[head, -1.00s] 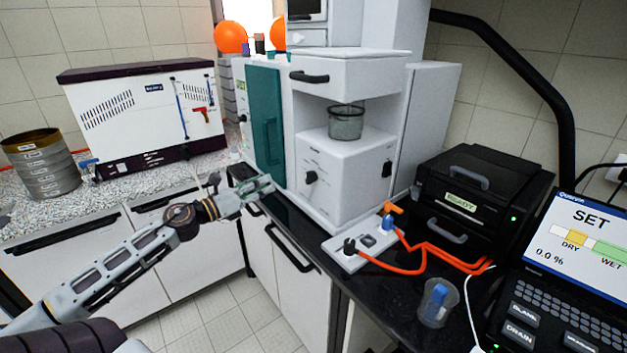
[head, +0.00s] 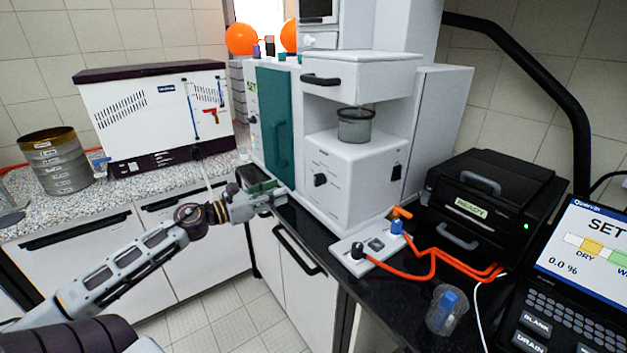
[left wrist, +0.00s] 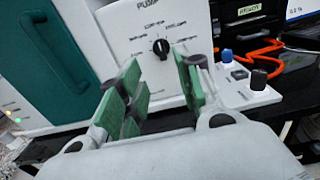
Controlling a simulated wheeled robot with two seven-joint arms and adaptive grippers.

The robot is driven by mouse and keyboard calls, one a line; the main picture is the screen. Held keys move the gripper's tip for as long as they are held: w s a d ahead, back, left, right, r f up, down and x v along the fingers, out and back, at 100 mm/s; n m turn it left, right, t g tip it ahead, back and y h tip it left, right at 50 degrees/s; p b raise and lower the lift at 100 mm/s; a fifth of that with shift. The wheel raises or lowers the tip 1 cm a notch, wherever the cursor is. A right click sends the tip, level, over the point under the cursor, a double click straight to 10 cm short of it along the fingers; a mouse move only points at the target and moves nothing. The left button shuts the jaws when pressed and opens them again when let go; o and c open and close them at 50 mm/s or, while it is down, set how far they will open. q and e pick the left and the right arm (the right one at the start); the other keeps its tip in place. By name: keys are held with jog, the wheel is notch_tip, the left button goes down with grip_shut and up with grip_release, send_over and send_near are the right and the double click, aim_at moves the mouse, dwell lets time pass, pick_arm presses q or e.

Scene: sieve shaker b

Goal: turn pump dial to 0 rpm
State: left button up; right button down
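The pump is the white box under the cabinet. Its black dial (head: 320,180) sits on the front face, and in the left wrist view the dial (left wrist: 161,47) has printed marks around it below the word PUMP. The dial's setting is too small to read surely. My left gripper (head: 272,203) is in front of and lower left of the dial in the head view. In the left wrist view its green-padded fingers (left wrist: 160,92) are apart with nothing between them, and the dial shows beyond the gap, untouched. My right gripper is not in view.
A teal door with a handle (head: 276,130) stands left of the pump. A white panel with knobs (head: 368,250) and orange tubes lies at the right, near a black READY box (head: 490,200) and a clear cup (head: 445,310). A sieve stack (head: 55,165) is far left.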

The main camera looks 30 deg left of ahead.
aim_at(315, 178)
pick_arm(q)
jog(key=shift+w, duration=0.1)
jog(key=shift+x, duration=6.7)
jog(key=shift+d, duration=0.1)
jog(key=shift+r, duration=0.1)
grip_shut()
